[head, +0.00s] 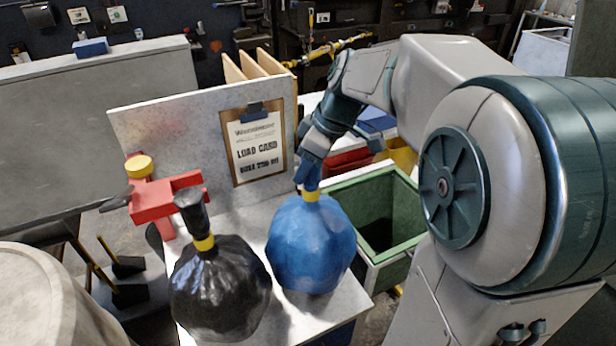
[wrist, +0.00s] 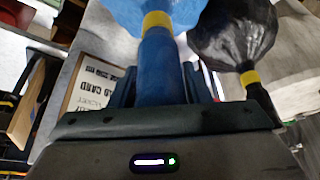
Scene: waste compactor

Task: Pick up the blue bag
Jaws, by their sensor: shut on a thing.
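The blue bag (head: 311,245) stands at the right side of the pale work surface in the head view, with a yellow band around its neck. My gripper (head: 309,182) is above it, shut on the neck just over the band. In the wrist view the blue neck (wrist: 156,70) lies between the two fingers of my gripper (wrist: 158,88). The blue bag appears to rest on or just above the surface; I cannot tell which. The fingertips are partly hidden by the neck and my wrist.
A black bag (head: 220,290) with a yellow band stands close beside the blue one, to the left. A green-rimmed open bin (head: 385,250) is to the right. A clipboard card (head: 256,146) hangs on the panel behind. A red device (head: 165,200) is at the left.

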